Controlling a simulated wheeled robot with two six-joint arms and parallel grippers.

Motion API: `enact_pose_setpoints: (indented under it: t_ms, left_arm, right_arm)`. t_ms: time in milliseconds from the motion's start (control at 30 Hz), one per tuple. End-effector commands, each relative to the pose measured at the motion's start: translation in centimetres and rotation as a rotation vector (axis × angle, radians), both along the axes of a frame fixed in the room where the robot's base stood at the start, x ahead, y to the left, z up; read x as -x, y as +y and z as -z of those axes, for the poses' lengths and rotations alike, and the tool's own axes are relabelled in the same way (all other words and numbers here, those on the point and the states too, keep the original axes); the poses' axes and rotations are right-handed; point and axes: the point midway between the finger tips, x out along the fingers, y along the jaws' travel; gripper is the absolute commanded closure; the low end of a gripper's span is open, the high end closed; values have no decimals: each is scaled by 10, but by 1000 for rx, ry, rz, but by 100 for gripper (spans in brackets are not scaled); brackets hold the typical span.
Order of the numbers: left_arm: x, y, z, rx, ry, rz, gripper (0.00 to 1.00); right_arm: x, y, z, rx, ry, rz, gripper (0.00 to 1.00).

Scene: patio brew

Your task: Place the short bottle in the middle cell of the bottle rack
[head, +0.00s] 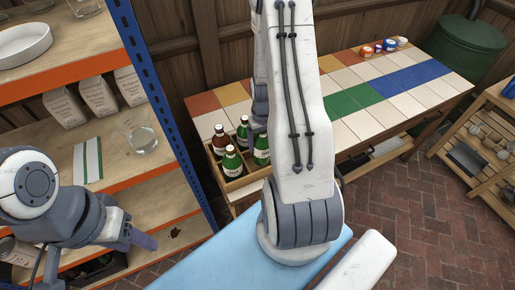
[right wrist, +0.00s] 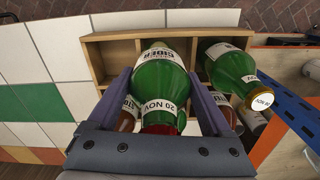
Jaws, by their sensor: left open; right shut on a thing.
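The wooden bottle rack (head: 238,187) stands at the left end of the tiled table, with a brown bottle (head: 221,142) and green bottles in it. It also shows in the right wrist view (right wrist: 124,36). My right gripper (right wrist: 159,84) is shut on a green bottle (right wrist: 160,76) with a white cider label, over or in the rack; I cannot tell how deep it sits. In the head view my right arm hides part of the rack and most of that gripper. Another green bottle (right wrist: 228,68) stands to its right. My left gripper (head: 143,240) is open and empty near the shelves, partly hidden.
A shelf unit (head: 100,62) with an orange edge and blue post stands at left, holding paper bags, a white dish (head: 24,45) and a glass (head: 140,138). Small coloured cups (head: 378,48) stand at the table's far end. The tiles right of my arm are clear.

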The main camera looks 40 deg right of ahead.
Motion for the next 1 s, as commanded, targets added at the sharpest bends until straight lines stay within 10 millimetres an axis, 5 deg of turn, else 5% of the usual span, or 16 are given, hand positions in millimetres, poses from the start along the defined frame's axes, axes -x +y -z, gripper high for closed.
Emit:
enact_pose_setpoints:
  t_ms: [533,967,1000]
  left_arm:
    - [0,0,-16,0,0,-1,50]
    - [0,0,-12,0,0,-1,50]
    - [0,0,-12,0,0,-1,50]
  right_arm:
    - [-14,10,46,0,0,0,100]
    - [-14,9,53,1,-3,0,100]
    - [-14,10,54,1,-2,0,12]
